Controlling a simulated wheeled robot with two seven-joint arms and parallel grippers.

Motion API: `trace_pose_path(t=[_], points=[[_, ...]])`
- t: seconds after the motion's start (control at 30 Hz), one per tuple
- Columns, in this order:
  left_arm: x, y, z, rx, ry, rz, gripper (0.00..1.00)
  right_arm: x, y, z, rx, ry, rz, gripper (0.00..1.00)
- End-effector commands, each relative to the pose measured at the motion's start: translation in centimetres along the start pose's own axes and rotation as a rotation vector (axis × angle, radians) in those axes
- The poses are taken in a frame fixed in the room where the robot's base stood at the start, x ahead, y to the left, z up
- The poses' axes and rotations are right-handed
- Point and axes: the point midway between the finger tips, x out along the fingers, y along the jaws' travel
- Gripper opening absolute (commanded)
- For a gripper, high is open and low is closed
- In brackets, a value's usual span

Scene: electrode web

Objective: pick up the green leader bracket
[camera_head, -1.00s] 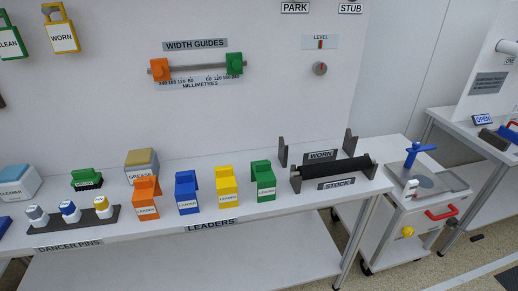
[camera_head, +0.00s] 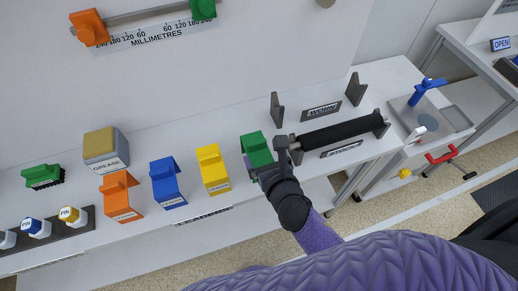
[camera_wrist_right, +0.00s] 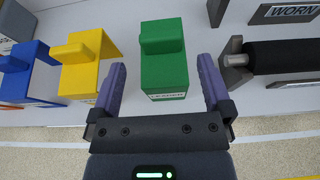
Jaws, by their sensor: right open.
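The green leader bracket (camera_head: 256,148) stands on the white bench at the right end of the leader row, partly hidden by my right gripper in the head view. In the right wrist view the green leader bracket (camera_wrist_right: 164,60) lies ahead, between the lines of the two fingers. My right gripper (camera_wrist_right: 161,80) is open and empty, with one purple finger on each side of the bracket's near part. In the head view my right gripper (camera_head: 264,166) is at the bracket's front right side. I cannot tell whether the fingers touch it. My left gripper is not in view.
The yellow leader (camera_head: 213,170) stands close left of the green one, then the blue leader (camera_head: 167,184) and orange leader (camera_head: 120,197). A black roller (camera_head: 340,132) on a stand is close on the right. The bench's front edge is just below the brackets.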

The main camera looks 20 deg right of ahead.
Motion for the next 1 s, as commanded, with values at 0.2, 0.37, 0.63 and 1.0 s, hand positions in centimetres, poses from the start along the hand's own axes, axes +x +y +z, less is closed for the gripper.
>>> trace_pose_path(t=[0.2, 0.37, 0.63, 1.0], points=[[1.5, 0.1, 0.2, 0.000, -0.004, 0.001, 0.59, 4.1, 0.0, -0.2, 0.006, 0.000, 0.000, 1.00], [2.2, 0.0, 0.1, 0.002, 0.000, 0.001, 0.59, 6.3, -0.1, -0.2, 0.006, 0.002, 0.000, 1.00], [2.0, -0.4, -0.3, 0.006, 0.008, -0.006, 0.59, 6.4, 0.0, 0.0, 0.006, 0.002, 0.001, 0.89], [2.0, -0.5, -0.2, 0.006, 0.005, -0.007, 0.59, 6.4, 0.0, -0.1, 0.007, 0.003, 0.001, 0.12]])
